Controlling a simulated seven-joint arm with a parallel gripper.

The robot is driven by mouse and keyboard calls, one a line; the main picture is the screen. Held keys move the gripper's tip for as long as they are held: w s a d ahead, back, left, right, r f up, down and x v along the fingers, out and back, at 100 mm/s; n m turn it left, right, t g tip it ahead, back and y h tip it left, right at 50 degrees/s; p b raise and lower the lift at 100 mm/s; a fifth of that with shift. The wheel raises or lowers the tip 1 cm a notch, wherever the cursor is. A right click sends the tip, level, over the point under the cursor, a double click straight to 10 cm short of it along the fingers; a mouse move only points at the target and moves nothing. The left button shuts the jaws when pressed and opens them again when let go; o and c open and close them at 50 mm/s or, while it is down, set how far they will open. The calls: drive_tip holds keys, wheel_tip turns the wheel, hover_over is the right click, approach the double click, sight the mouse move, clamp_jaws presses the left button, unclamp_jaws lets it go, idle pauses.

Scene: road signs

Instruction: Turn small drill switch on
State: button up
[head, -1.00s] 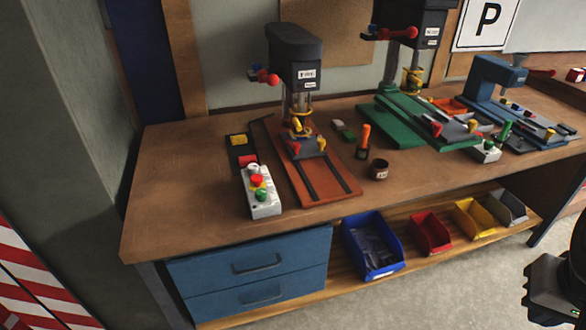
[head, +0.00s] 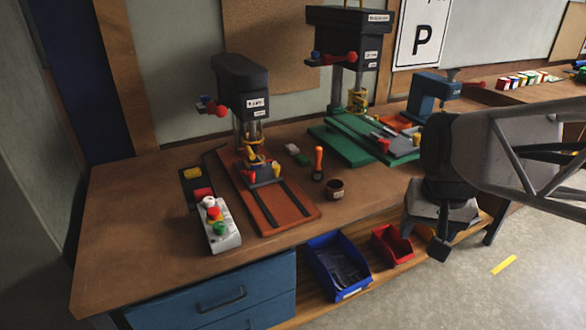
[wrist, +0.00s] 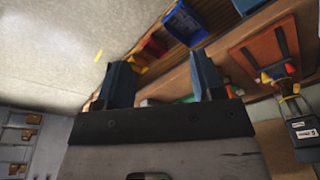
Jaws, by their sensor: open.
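The small drill (head: 241,88) stands at the left part of the workbench on a red-orange base (head: 290,222). It has a dark head with white labels and a red-tipped lever on its left. A grey switch box (head: 221,238) with white, red and green buttons sits on the bench left of the base. The drill also shows at the right edge of the wrist view (wrist: 304,130). My gripper (head: 438,235) is in front of the bench's right part, well apart from the drill and switch box. In the wrist view its two fingers (wrist: 160,85) are spread with nothing between them.
A larger drill (head: 350,45) with a green base stands behind to the right, with a blue machine (head: 432,95) beside it. Blue (head: 338,267) and red bins sit on the lower shelf.

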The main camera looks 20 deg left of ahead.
drive_tip(key=w+a+n, duration=0.1)
drive_tip(key=w+a, duration=0.5)
drive_tip(key=a, duration=0.6)
drive_tip(key=n+g, duration=0.2)
hover_over(218, 224)
drive_tip(key=f, duration=1)
drive_tip(key=shift+w+d+f, duration=0.1)
drive_tip(key=shift+d+f, duration=0.1)
drive_tip(key=shift+d, duration=0.1)
drive_tip(key=shift+a+f, duration=0.1)
drive_tip(key=shift+a, duration=0.15)
drive_tip(key=shift+f, duration=3.9)
drive_tip(key=shift+c, duration=0.3)
